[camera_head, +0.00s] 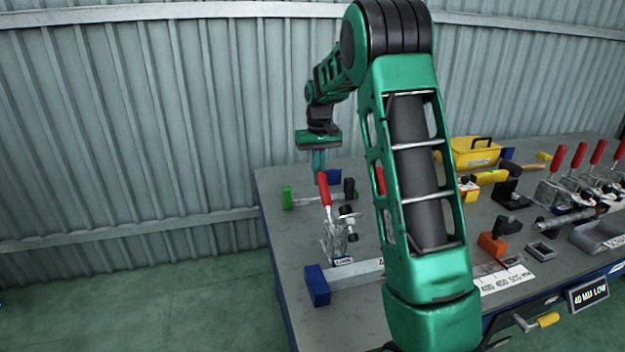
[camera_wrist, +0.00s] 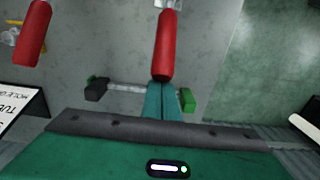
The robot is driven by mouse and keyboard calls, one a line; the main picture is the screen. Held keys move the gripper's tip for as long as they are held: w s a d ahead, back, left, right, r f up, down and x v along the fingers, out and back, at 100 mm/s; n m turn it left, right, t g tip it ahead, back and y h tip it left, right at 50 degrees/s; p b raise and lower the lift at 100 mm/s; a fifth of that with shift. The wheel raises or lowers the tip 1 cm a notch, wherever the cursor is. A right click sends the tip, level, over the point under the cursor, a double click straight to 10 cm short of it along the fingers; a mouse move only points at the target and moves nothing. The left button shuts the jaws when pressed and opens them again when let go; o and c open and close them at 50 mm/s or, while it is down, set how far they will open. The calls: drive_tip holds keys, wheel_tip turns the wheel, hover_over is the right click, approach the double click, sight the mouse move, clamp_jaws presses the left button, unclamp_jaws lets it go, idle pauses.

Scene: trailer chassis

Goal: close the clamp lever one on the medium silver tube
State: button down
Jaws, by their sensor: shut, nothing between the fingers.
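A toggle clamp (camera_head: 338,238) with a red lever (camera_head: 325,190) stands near the left end of the workbench; the lever points up and leans slightly left. The red lever also shows in the wrist view (camera_wrist: 167,40). My gripper (camera_head: 319,167) is shut and empty, pointing down with its fingertips by the lever's top. In the wrist view its teal fingers (camera_wrist: 161,88) appear right at the lever's end; I cannot tell whether they touch. A thin silver tube (camera_head: 318,198) lies behind the clamp, between a green block (camera_head: 287,197) and a black block (camera_head: 349,187).
A second red lever (camera_head: 380,181) is mostly hidden behind my arm; one shows left in the wrist view (camera_wrist: 33,33). A blue block (camera_head: 317,286) ends a pale bar in front. Several red-handled clamps and a yellow toolbox (camera_head: 473,152) stand right. Free floor lies left.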

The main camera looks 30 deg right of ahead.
sight(322, 175)
drive_tip(key=shift+s+a+r, duration=0.25)
drive_tip(key=shift+s+r, duration=0.3)
drive_tip(key=shift+s, duration=0.3)
drive_tip(key=shift+s+a+r, duration=0.15)
drive_tip(key=shift+s+r, duration=0.25)
drive_tip(key=shift+s, duration=0.15)
drive_tip(key=shift+s+a+r, duration=0.15)
drive_tip(key=shift+s+r, duration=0.2)
drive_tip(key=shift+s, duration=0.15)
drive_tip(key=shift+s+a+r, duration=0.1)
drive_tip(key=shift+s+r, duration=0.15)
drive_tip(key=shift+s, duration=0.25)
drive_tip(key=shift+s+a+r, duration=0.2)
drive_tip(key=shift+s+r, duration=0.05)
drive_tip(key=shift+s, duration=0.3)
drive_tip(key=shift+s+a+r, duration=0.15)
drive_tip(key=shift+s+r, duration=0.1)
drive_tip(key=shift+s, duration=0.3)
drive_tip(key=shift+s+a+r, duration=0.1)
drive_tip(key=shift+s+r, duration=0.25)
drive_tip(key=shift+s, duration=0.05)
